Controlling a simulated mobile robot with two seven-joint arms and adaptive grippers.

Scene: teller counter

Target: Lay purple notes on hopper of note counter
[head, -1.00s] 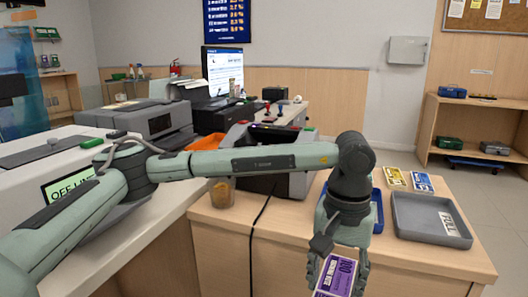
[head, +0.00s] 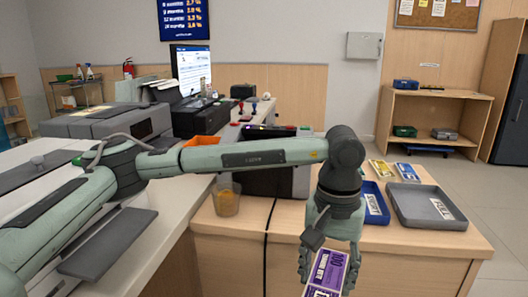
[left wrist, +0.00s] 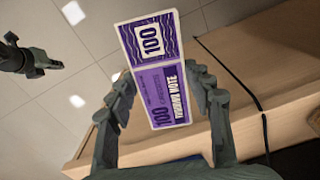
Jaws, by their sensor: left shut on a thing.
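My left gripper (head: 328,280) is shut on a bundle of purple notes (head: 325,266), low in the head view, in front of the wooden counter's front edge. In the left wrist view the purple notes (left wrist: 160,85) stand out between the two fingers, printed with 100. The note counter (head: 268,182), a dark and grey machine, stands on the wooden counter behind my left forearm. The arm hides much of it, and its hopper cannot be made out. A dark part that looks like my right gripper (left wrist: 28,60) shows at the left wrist view's upper left; its jaws are unclear.
A blue tray (head: 382,213) and a grey tray (head: 402,216) are on the right of the wooden counter (head: 235,237). Yellow notes (head: 380,169) and blue notes (head: 409,173) lie behind.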

